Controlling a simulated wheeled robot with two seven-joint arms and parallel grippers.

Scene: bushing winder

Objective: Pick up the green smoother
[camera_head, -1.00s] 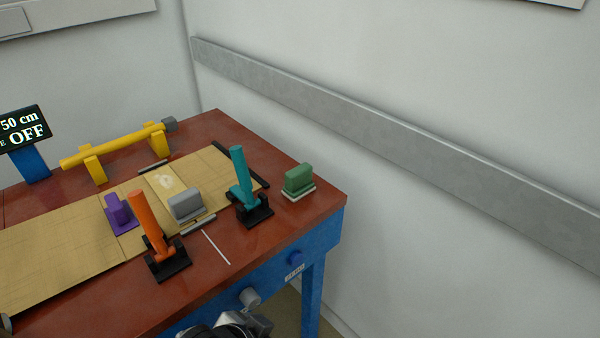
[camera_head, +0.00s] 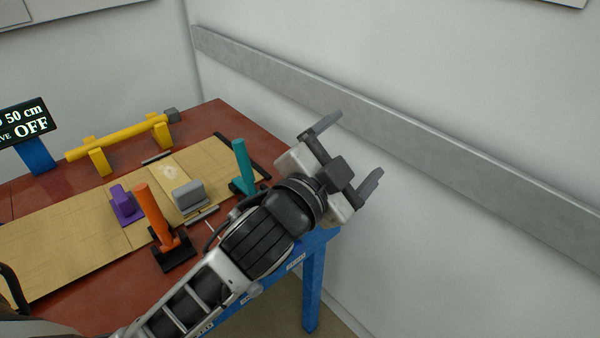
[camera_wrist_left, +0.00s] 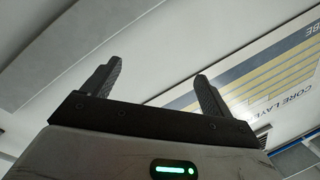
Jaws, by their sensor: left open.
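My left gripper (camera_head: 352,150) is open and empty, raised over the right corner of the table with its fingers pointing up and right toward the wall. In the left wrist view its two fingers (camera_wrist_left: 160,75) are spread with nothing between them. My right gripper is not in view.
The red table (camera_head: 215,125) holds a tan sheet (camera_head: 70,250), a teal-handled tool (camera_head: 243,165), an orange-handled tool (camera_head: 152,212), a grey block (camera_head: 188,196) and a purple block (camera_head: 126,205). A yellow bar (camera_head: 120,138) stands behind. The wall has a grey rail (camera_head: 430,155).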

